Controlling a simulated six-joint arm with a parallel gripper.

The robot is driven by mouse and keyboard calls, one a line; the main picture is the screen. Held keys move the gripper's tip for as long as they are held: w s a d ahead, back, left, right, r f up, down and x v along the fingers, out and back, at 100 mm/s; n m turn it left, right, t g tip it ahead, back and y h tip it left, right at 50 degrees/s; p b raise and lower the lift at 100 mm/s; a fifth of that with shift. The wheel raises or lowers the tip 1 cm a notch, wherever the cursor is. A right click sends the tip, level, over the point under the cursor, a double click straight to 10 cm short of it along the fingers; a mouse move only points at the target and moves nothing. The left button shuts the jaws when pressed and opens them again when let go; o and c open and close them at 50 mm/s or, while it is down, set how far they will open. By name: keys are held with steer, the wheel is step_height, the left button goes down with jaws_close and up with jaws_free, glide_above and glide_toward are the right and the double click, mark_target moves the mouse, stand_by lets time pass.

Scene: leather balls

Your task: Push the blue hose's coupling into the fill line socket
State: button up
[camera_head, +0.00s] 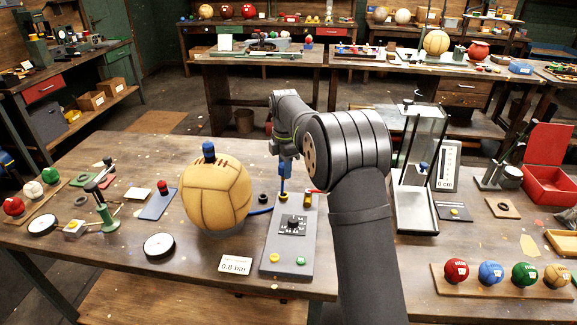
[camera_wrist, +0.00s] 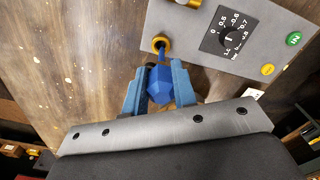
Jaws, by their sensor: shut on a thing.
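My gripper (camera_head: 284,160) points down over the grey control panel (camera_head: 277,258). In the wrist view, its two blue fingers (camera_wrist: 157,86) are shut on the blue coupling (camera_wrist: 161,70), with one finger on each side. The coupling's thin blue front end reaches the yellow-ringed socket (camera_wrist: 161,43) on the panel. In the head view, the coupling (camera_head: 284,186) stands roughly upright over the yellow ring (camera_head: 283,197). I cannot tell how deep its tip sits. Part of the blue hose (camera_head: 262,211) lies between the ball and the panel.
A tan leather ball (camera_head: 217,195) with a blue cap stands left of the panel. A 0.8 bar card (camera_head: 235,264) and a round gauge (camera_head: 159,245) lie in front. A glass-sided stand (camera_head: 417,210) is to the right of my arm.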

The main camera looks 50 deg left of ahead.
glide_above(283, 196)
steer(key=d, duration=0.1)
steer(key=shift+w+f, duration=0.15)
steer(key=shift+f, duration=2.25)
steer(key=shift+f, duration=1.45)
steer(key=o, duration=1)
step_height(283, 196, up, 17)
steer(key=shift+r, duration=0.2)
steer(key=shift+f, duration=0.1)
step_height(283, 196, down, 17)
steer(key=shift+f, duration=0.2)
steer(key=shift+r, duration=0.2)
